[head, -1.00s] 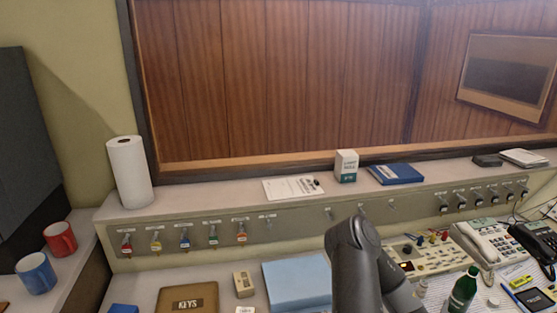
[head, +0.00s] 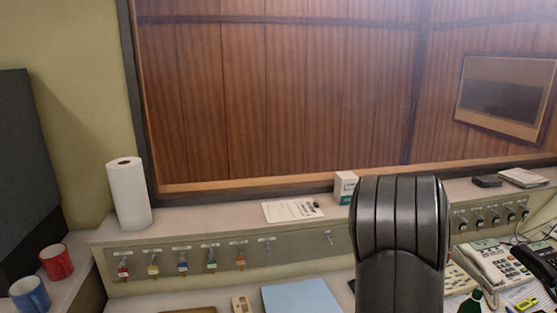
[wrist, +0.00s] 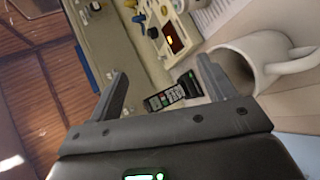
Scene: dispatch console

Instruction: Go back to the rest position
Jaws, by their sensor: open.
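My gripper (wrist: 162,68) shows in the wrist view with its two dark fingers spread apart and nothing held between them. A small black handset with a keypad (wrist: 168,99) lies beyond the fingers. A white mug (wrist: 238,72) lies or appears tilted just past the right finger, its handle to the right; I cannot tell if they touch.
A sill holds a paper roll (head: 129,195), a clipboard (head: 290,210) and a white box (head: 346,187). Tagged keys hang below it. Red (head: 57,262) and blue (head: 29,295) mugs stand at left. A phone (head: 500,262) and a green bottle (head: 471,303) are at right.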

